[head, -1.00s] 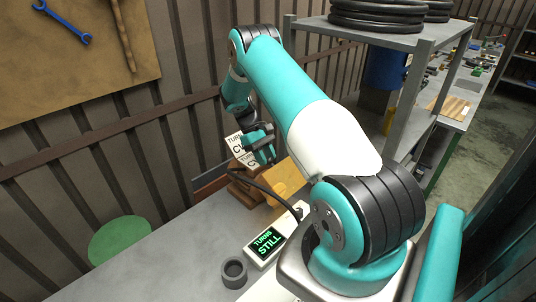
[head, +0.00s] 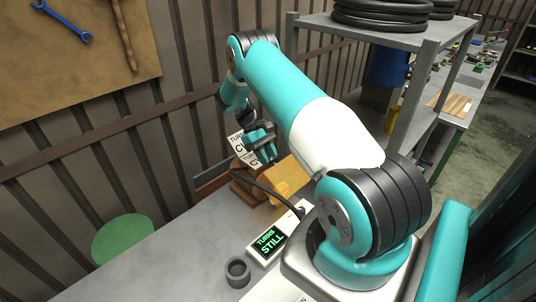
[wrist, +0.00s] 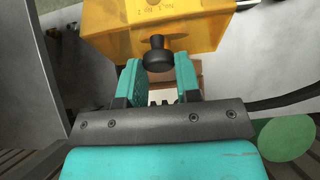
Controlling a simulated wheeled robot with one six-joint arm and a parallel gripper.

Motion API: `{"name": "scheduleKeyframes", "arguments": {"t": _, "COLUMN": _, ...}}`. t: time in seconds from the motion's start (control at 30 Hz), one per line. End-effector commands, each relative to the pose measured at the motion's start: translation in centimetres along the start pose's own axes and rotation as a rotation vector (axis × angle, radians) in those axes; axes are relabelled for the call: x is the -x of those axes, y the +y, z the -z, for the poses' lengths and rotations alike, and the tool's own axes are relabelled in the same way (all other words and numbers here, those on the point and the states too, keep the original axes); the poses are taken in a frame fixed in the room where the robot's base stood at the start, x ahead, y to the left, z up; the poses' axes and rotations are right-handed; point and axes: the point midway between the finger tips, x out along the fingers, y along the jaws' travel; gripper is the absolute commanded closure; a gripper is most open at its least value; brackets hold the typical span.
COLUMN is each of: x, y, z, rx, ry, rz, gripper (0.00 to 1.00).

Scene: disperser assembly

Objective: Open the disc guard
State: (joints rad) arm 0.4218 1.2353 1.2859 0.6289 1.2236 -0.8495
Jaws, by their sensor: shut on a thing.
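The yellow disc guard (wrist: 160,25) fills the top middle of the wrist view, with a black knob (wrist: 159,54) on its near face. My gripper (wrist: 158,72) has its teal fingers on either side of the knob and is shut on it. In the head view the guard (head: 288,178) is a partly hidden yellow shape below and right of my gripper (head: 265,153). The disc itself cannot be made out.
A display reading "TURNS STILL" (head: 267,243) and a dark ring-shaped cup (head: 237,271) are on the grey bench (head: 160,268). Turn-direction cards (head: 241,148) stand behind my gripper. A dark cable (head: 268,190) runs nearby. A shelf (head: 385,38) stands at right.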

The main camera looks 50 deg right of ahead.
Motion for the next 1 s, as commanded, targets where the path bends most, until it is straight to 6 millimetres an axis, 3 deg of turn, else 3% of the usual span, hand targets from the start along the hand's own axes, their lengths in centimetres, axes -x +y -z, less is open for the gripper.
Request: {"name": "scheduleKeyframes", "arguments": {"t": 1.0, "x": 0.07, "y": -0.68, "z": -0.05, "rx": 0.008, "ry": -0.038, "rz": -0.010, "gripper": 1.00}}
